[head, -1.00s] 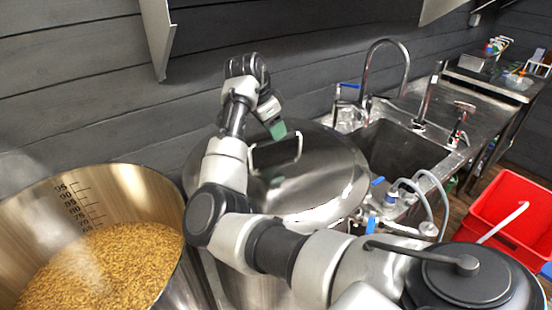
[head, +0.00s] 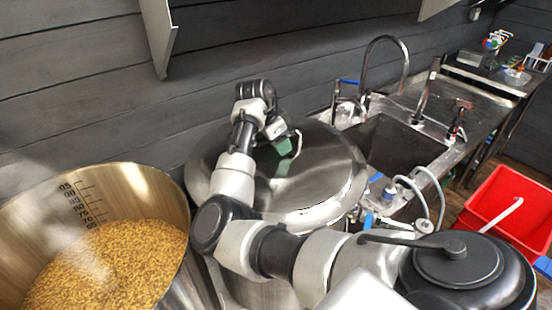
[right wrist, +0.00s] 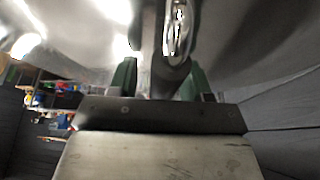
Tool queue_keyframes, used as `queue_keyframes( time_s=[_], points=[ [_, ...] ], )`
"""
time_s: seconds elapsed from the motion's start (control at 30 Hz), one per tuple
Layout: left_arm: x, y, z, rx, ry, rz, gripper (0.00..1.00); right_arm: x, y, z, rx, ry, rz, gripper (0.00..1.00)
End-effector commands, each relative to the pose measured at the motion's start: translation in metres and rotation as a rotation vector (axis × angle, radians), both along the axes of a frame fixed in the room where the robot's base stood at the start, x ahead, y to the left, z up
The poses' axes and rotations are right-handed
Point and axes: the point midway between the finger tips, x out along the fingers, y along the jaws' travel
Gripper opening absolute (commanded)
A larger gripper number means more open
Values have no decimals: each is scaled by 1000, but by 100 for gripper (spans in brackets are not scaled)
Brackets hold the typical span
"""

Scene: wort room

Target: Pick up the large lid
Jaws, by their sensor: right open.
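The large lid (head: 328,170) is a shiny steel dome on top of a big pot beside the sink. Its handle is mostly hidden behind my right gripper in the head view. My right gripper (head: 288,146) is over the middle of the lid, at the handle. In the right wrist view the metal handle (right wrist: 178,38) runs between the two green fingertips of the open right gripper (right wrist: 160,80). I cannot tell whether either finger touches it. My left gripper is not in view.
An open steel pot (head: 150,195) full of grain stands at the left. A sink (head: 400,145) with taps and hoses is right of the lid. A red bin (head: 510,205) stands on the floor at the right. The plank wall (head: 90,80) is close behind.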

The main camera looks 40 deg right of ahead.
Motion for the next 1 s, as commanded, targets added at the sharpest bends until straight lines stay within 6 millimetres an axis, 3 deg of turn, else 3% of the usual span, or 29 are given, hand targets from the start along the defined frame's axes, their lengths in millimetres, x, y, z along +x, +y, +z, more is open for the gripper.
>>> queue_keyframes(
  time_s=[0.07,0.4,0.77,1.0],
  points=[
    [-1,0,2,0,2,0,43,0,0,-1,0,1,1,49],
    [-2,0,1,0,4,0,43,0,0,-1,0,0,0,0],
    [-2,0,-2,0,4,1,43,1,-1,3,-4,-5,-1,0],
    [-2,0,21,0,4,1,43,1,-1,26,-6,-4,-1,0]
  ],
)
